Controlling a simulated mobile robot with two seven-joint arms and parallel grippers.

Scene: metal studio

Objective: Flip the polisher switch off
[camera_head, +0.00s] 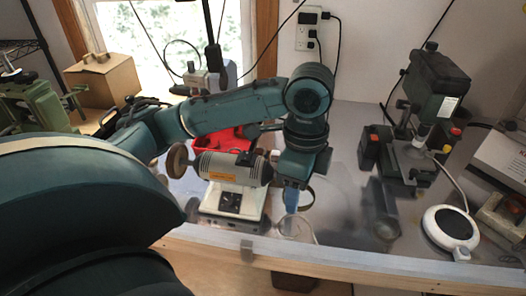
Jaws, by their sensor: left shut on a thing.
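The polisher (225,168) has a grey motor with an orange label, on a white base. A brown wheel (176,160) is on its left end. A black switch panel (231,203) is on the front of the base; I cannot tell the switch position. My left gripper (291,203) points down at the polisher's right end, beside the base and apart from the panel. It is shut around the place of the brown right wheel (308,198), which it partly hides; the exact contact is unclear. My right gripper is not in view.
A red tray (222,138) lies behind the polisher. A drill press (432,95) and a round white device (450,229) stand to the right. A green machine (38,100) and a cardboard box (103,80) are at the left. The bench's wooden front edge (330,263) runs below.

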